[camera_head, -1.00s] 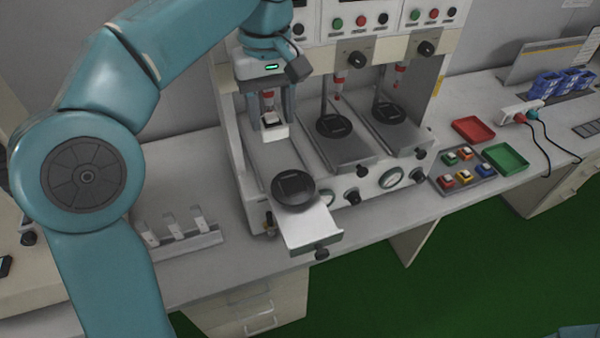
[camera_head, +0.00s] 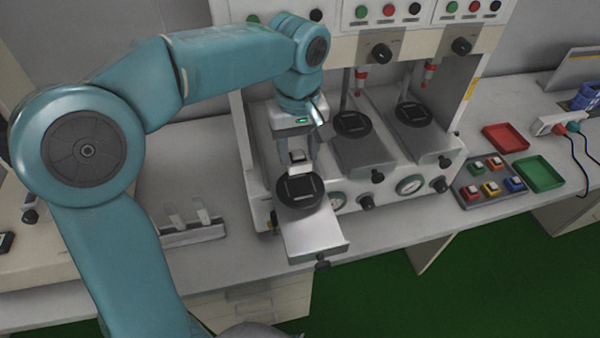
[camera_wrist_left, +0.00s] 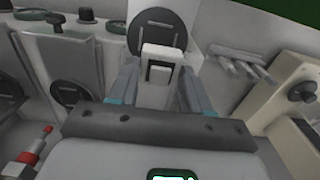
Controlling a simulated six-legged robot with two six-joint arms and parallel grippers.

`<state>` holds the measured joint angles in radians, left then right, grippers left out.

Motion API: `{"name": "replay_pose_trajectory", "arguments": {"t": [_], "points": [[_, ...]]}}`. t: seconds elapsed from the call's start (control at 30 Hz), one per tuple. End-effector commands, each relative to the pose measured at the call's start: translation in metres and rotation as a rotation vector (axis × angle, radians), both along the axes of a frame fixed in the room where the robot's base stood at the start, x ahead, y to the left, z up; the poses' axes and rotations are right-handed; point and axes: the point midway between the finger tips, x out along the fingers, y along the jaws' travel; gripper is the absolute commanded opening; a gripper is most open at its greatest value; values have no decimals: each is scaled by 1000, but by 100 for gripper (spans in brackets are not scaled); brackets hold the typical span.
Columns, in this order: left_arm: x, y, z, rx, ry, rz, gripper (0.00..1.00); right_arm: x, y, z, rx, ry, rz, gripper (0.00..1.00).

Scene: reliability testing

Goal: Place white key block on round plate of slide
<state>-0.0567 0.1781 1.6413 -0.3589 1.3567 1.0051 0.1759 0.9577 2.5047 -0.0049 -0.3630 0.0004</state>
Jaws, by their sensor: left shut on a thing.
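My left gripper (camera_head: 298,162) is shut on the white key block (camera_head: 297,157), which has a dark marking on its face. It holds the block just behind and above the black round plate (camera_head: 300,201) on the pulled-out slide (camera_head: 312,238). A small gap seems to lie between block and plate, but I cannot tell how large. My right gripper is not in view.
Two neighbouring slides with round plates (camera_head: 352,124) (camera_head: 414,113) are pushed in at the right. A holder with upright white pieces (camera_head: 192,232) stands at the left. A button tray (camera_head: 480,203), a red tray (camera_head: 505,138) and a green tray (camera_head: 539,174) lie at the right.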

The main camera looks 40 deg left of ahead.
Motion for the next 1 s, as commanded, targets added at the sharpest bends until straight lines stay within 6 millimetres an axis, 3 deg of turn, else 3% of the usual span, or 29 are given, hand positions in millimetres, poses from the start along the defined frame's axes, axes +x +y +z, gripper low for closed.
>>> {"name": "replay_pose_trajectory", "arguments": {"t": [0.47, 0.9, 0.93, 1.0], "points": [[4, 0, -65, 0, 4, -1, 16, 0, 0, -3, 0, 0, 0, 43], [5, 0, -74, 1, 1, -1, 16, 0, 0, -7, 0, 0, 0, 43], [5, 0, -73, 1, 1, -1, 55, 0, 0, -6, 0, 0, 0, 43], [5, 0, -72, 0, 1, -1, 74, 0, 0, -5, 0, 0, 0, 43]]}}
